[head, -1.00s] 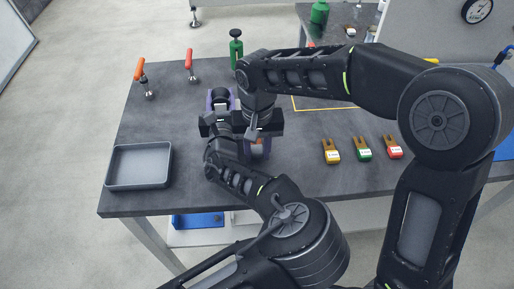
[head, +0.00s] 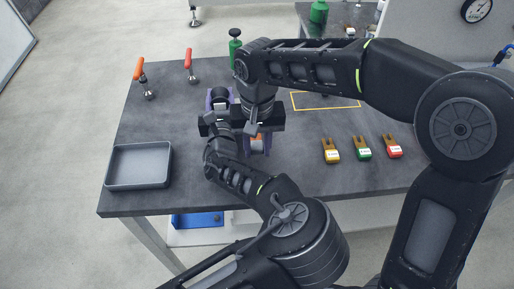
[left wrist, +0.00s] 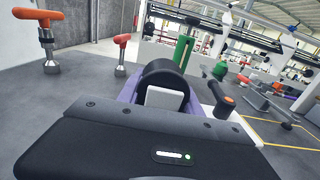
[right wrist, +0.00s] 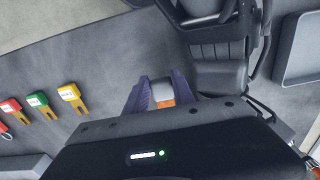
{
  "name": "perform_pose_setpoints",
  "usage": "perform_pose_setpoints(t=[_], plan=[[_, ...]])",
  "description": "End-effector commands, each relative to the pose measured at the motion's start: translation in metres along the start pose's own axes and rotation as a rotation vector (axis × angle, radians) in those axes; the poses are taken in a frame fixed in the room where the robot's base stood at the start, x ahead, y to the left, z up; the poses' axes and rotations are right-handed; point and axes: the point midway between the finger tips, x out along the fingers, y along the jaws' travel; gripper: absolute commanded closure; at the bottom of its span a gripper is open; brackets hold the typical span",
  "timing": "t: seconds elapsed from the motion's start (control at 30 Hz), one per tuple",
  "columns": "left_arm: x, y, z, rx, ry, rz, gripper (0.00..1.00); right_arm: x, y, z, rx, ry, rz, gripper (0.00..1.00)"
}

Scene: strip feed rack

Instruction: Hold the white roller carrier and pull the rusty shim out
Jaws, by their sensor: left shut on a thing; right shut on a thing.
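An empty grey tray (head: 139,166) lies at the left. Three fork-shaped shims, yellow (head: 331,151), green (head: 363,149) and red (head: 393,147), lie at the right. Orange (head: 139,68) and red (head: 188,58) T-handled tools and a green bottle (head: 235,50) stand behind. A yellow outline (head: 325,108) marks bare table.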

Motion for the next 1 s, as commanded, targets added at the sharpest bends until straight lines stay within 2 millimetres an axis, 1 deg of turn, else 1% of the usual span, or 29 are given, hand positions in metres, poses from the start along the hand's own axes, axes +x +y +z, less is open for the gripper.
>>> perform_pose_setpoints(t=[0.03,0.43,0.6,0.8,0.83,0.93,1.0], plan=[[-0.001,-0.001,-0.005,0.003,0.01,-0.001,0.97,-0.004,-0.001,0.001,0.0,0.002,-0.001,1.0],[-0.001,-0.001,-0.005,0.003,0.01,-0.001,0.97,-0.035,0.0,0.015,0.0,0.001,-0.001,1.0],[-0.001,-0.001,-0.005,0.003,0.01,-0.001,0.97,-0.04,0.0,0.017,0.0,0.0,0.0,1.0],[-0.001,-0.001,-0.005,0.003,0.01,-0.001,0.97,-0.04,0.0,0.017,0.0,0.0,0.0,1.0],[-0.001,-0.001,-0.005,0.003,0.01,-0.001,0.57,-0.04,0.0,0.017,0.0,0.0,0.0,1.0],[-0.001,0.0,-0.004,0.002,0.008,-0.001,0.48,-0.04,0.0,0.017,0.0,0.0,0.0,1.0],[-0.001,0.0,-0.003,0.002,0.006,0.0,0.47,-0.04,0.0,0.017,0.0,0.0,0.0,1.0]])
